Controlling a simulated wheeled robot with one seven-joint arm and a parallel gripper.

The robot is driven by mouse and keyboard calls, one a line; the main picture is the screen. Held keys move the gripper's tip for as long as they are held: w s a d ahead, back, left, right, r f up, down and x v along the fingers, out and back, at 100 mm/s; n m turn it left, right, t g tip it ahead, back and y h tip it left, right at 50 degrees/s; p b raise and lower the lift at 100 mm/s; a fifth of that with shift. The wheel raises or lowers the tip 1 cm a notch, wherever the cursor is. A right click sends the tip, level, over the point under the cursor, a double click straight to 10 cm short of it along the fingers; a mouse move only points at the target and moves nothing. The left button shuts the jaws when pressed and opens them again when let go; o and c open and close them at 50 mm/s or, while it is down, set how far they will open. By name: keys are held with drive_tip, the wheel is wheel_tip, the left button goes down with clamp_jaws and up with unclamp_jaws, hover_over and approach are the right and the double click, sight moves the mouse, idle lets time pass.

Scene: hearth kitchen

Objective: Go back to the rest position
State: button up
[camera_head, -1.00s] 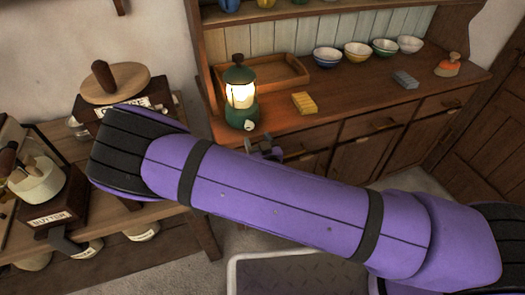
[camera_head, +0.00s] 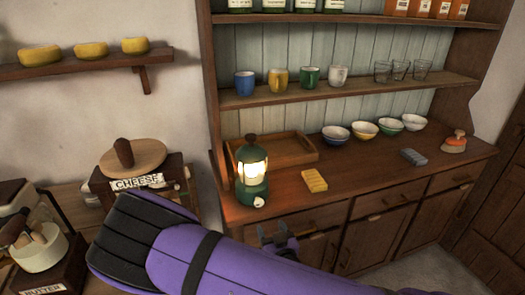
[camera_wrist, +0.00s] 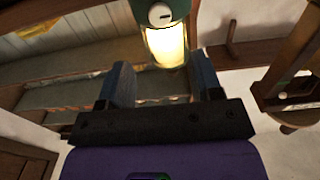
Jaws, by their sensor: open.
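My gripper (camera_head: 280,243) is open and empty, in front of the wooden dresser's drawers, a little to the right of and below the lit green lantern (camera_head: 251,185). Its two dark fingers (camera_wrist: 164,76) show apart in the wrist view, where the image is upside down. The lantern's glowing glass (camera_wrist: 166,45) shows beyond and between them. The lantern stands upright on the dresser top (camera_head: 350,190), clear of the fingers. My purple arm crosses the bottom of the head view and hides part of the dresser front.
A wooden tray (camera_head: 290,149), yellow block (camera_head: 314,181), grey block (camera_head: 412,157), several bowls (camera_head: 364,130) and an orange-topped brush (camera_head: 454,142) stand on the dresser. Mugs and glasses line the shelf above. At left are a cheese box (camera_head: 137,183) and butter box (camera_head: 50,270).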

drive_tip(key=w+d+r+m+g+h, duration=0.1)
drive_tip(key=d+r+m+g+h, duration=0.3)
drive_tip(key=r, duration=0.9)
drive_tip(key=w+d+r+m+g+y, duration=0.1)
drive_tip(key=d+r+m+g, duration=0.2)
drive_tip(key=d+r+g, duration=0.65)
drive_tip(key=s+d+r+n, duration=0.1)
drive_tip(key=s+d+r, duration=0.3)
drive_tip(key=s+r, duration=0.2)
drive_tip(key=s+d+r+n+t+h, duration=0.1)
drive_tip(key=s+d+r, duration=0.3)
drive_tip(key=s, duration=0.6)
drive_tip(key=s+d+r+n+h, duration=0.1)
drive_tip(key=s+d+r, duration=0.3)
drive_tip(key=s+r, duration=0.5)
drive_tip(key=shift+d+n, duration=0.2)
drive_tip(key=shift+n, duration=0.2)
